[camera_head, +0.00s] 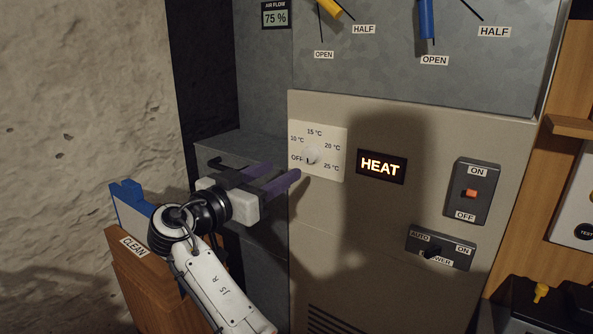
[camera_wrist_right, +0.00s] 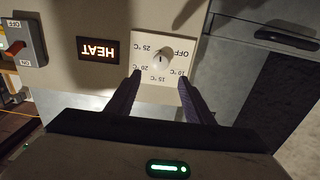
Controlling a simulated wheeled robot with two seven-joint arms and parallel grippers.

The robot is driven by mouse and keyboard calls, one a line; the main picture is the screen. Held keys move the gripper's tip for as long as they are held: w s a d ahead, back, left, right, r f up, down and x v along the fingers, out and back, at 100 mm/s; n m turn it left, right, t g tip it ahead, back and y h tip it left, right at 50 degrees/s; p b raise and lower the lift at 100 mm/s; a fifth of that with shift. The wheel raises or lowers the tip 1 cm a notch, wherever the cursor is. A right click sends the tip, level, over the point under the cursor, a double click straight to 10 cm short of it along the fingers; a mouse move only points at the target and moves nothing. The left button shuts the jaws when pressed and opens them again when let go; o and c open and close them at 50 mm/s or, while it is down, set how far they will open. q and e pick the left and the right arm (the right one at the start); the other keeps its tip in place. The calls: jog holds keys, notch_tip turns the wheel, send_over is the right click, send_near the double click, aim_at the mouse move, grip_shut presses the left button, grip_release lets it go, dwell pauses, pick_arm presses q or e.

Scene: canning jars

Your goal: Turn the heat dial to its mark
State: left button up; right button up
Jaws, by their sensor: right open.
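The heat dial (camera_head: 311,155) is a small pale knob on a white plate (camera_head: 335,140) labelled OFF, 10, 15, 20 and 25 °C. A short dark line shows on the knob, but I cannot tell exactly which label it points to. My right gripper (camera_head: 283,171) is open and empty, its purple fingers pointing at the plate from its lower left. In the right wrist view the dial (camera_wrist_right: 161,58) lies just beyond and between the two fingertips (camera_wrist_right: 160,76), with no finger seen touching it. My left gripper is not in view.
A lit HEAT sign (camera_head: 381,167) is right of the dial. An ON/OFF switch (camera_head: 471,192) and an AUTO/ON switch (camera_head: 440,249) sit further right. Blue and yellow levers (camera_head: 426,18) are above. A wooden CLEAN bin (camera_head: 150,275) stands at lower left.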

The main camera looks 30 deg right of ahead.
aim_at(307, 157)
pick_arm(q)
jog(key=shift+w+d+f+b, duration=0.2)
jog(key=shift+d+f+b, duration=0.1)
jog(key=shift+b, duration=0.1)
pick_arm(e)
jog(key=x, duration=1)
jog(key=shift+w+d+f, duration=0.1)
jog(key=shift+w+d, duration=0.05)
jog(key=shift+c, duration=0.5)
jog(key=c, duration=0.9)
jog(key=shift+f+b, duration=0.2)
jog(key=shift+b, duration=0.5)
jog(key=shift+c, duration=0.2)
jog(key=shift+m+b, duration=0.4)
jog(key=shift+b, duration=0.05)
jog(key=shift+r+m+b, duration=0.1)
jog(key=shift+m+b, duration=0.2)
jog(key=shift+b, duration=0.1)
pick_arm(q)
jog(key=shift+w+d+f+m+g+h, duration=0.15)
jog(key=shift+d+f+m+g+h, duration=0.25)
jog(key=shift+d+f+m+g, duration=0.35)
pick_arm(e)
jog(key=shift+r, duration=0.1)
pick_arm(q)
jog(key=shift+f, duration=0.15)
